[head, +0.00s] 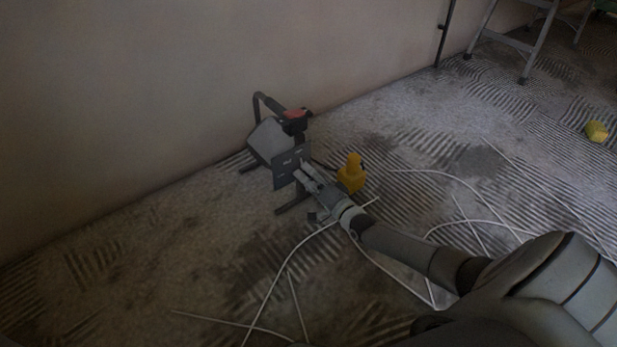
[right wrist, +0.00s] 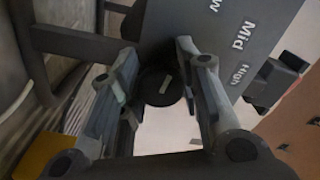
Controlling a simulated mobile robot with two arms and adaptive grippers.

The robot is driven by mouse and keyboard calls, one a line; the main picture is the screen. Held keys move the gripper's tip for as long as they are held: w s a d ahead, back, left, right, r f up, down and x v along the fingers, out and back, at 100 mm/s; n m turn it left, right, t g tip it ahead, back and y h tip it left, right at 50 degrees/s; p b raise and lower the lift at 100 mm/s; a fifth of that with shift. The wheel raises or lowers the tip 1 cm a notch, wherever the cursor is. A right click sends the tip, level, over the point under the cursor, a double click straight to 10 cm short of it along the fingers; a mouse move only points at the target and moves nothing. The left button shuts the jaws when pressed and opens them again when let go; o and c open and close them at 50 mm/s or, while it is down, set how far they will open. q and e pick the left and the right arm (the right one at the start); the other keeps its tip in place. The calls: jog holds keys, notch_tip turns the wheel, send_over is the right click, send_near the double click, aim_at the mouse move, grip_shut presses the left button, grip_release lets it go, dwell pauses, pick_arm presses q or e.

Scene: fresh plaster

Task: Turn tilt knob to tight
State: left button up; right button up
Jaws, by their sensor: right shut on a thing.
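A grey lamp-like device (head: 268,140) with a black curved handle and a red patch stands on the floor against the wall. Its dark side plate (head: 284,166) faces my right gripper (head: 306,177). In the right wrist view the plate (right wrist: 215,30) bears the words "Mid" and "High" and part of another word. A round black tilt knob (right wrist: 160,87) with a pale pointer mark sits between the fingers of my right gripper (right wrist: 160,70), which is shut on it. The pointer mark is slightly tilted from upright. My left gripper is not in view.
A yellow object (head: 351,174) stands right beside my right gripper. White cables (head: 470,195) cross the ridged floor. A yellow lump (head: 597,131) lies far right, and a stepladder (head: 530,45) stands at the back. The floor at the left is mostly clear.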

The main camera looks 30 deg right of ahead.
jog(key=m, duration=0.4)
jog(key=shift+m+b, duration=0.4)
jog(key=m+b, duration=0.1)
jog(key=m, duration=0.2)
jog(key=shift+m, duration=0.3)
jog(key=m+b, duration=0.1)
jog(key=m, duration=0.3)
jog(key=shift+b, duration=0.4)
jog(key=shift+d+m+b, duration=0.1)
jog(key=shift+m+b, duration=0.75)
jog(key=shift+m, duration=1.25)
jog(key=shift+r, duration=0.1)
jog(key=o, duration=1.1)
jog(key=shift+c, duration=0.2)
jog(key=shift+s, duration=0.1)
